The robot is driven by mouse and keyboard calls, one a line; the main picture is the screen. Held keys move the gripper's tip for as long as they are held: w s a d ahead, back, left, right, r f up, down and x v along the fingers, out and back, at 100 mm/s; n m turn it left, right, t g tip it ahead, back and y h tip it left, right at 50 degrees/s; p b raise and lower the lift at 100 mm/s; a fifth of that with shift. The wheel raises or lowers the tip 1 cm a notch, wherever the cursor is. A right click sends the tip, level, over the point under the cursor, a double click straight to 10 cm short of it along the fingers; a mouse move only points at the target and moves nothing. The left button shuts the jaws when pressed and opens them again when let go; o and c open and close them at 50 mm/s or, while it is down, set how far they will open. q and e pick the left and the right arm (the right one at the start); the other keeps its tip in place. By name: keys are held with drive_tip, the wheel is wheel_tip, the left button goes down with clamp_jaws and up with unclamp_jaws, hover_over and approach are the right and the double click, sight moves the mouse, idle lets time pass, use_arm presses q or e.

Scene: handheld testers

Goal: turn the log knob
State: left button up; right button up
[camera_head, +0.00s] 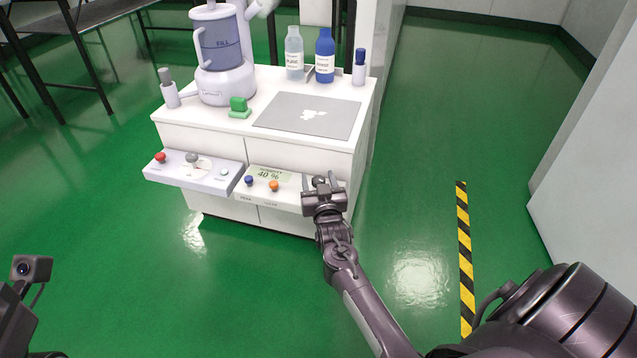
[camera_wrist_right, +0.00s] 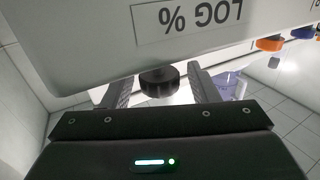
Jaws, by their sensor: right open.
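The log knob (camera_wrist_right: 159,83) is a short black cylinder under the panel face lettered "LOG %" (camera_wrist_right: 187,17), which appears upside down in the right wrist view. My right gripper (camera_wrist_right: 160,88) is open, with one finger on each side of the knob and small gaps between. In the head view my right gripper (camera_head: 321,184) is at the right end of the cream tester panel (camera_head: 284,198) and largely covers the knob there. The fingers of my left gripper are not seen; only part of my left arm shows at lower left.
A blue knob (camera_head: 249,181) and an orange knob (camera_head: 273,185) sit left of my right gripper. A second panel (camera_head: 212,182) has a red button. The white cabinet (camera_head: 200,137) carries a jug, bottles and a grey mat (camera_head: 275,112). Green floor in front is clear.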

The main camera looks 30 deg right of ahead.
drive_tip(key=c, duration=0.9)
drive_tip(key=shift+c, duration=0.2)
drive_tip(key=shift+d+r+n+y+p, duration=0.1)
drive_tip(key=shift+n+y+p, duration=0.2)
drive_tip(key=shift+y, duration=0.2)
